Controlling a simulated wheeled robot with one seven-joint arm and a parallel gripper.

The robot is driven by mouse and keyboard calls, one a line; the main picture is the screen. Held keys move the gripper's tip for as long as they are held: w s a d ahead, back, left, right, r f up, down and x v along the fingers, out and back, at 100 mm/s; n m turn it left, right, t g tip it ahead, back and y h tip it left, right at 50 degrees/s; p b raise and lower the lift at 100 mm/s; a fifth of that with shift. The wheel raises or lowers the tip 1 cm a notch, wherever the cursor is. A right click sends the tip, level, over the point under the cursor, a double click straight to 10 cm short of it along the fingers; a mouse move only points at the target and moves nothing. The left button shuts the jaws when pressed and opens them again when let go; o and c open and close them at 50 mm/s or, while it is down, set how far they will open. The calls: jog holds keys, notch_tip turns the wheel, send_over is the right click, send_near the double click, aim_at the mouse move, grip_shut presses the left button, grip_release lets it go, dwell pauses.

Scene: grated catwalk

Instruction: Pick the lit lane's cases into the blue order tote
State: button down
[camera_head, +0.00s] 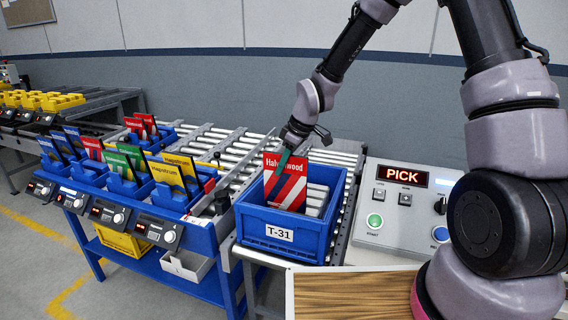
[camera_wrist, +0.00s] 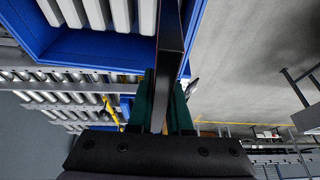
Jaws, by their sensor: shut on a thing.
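My gripper (camera_head: 285,160) is shut on the top edge of a red case (camera_head: 288,183) with white diagonal stripes. The case hangs upright at the blue order tote (camera_head: 256,226) labelled T-31, its lower part inside the tote walls. In the wrist view the green fingertips (camera_wrist: 163,100) pinch the case's thin dark edge (camera_wrist: 171,40). Pale bars (camera_head: 316,199) show in the tote beside the case. Blue lane bins hold red (camera_head: 93,147), green (camera_head: 118,163), yellow (camera_head: 168,178) and blue cases (camera_head: 50,149). I cannot tell which lane is lit.
A control panel (camera_head: 402,205) with a PICK display stands right of the tote. Lane display modules (camera_head: 158,231) line the blue rack's front. A roller conveyor (camera_head: 225,143) runs behind. A wood-topped surface (camera_head: 350,294) lies in front, and yellow bins (camera_head: 40,101) stand far left.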

send_over(280, 207)
jog(key=shift+w+d+f, duration=0.1)
jog(key=shift+d+f, duration=0.1)
jog(key=shift+f, duration=1)
jog(key=shift+w+d+f, duration=0.1)
jog(key=shift+d+f, duration=0.1)
jog(key=shift+f, duration=1.1)
jog(key=shift+f, duration=4.05)
jog(key=shift+c, duration=1.8)
grip_release()
notch_tip(280, 207, up, 8)
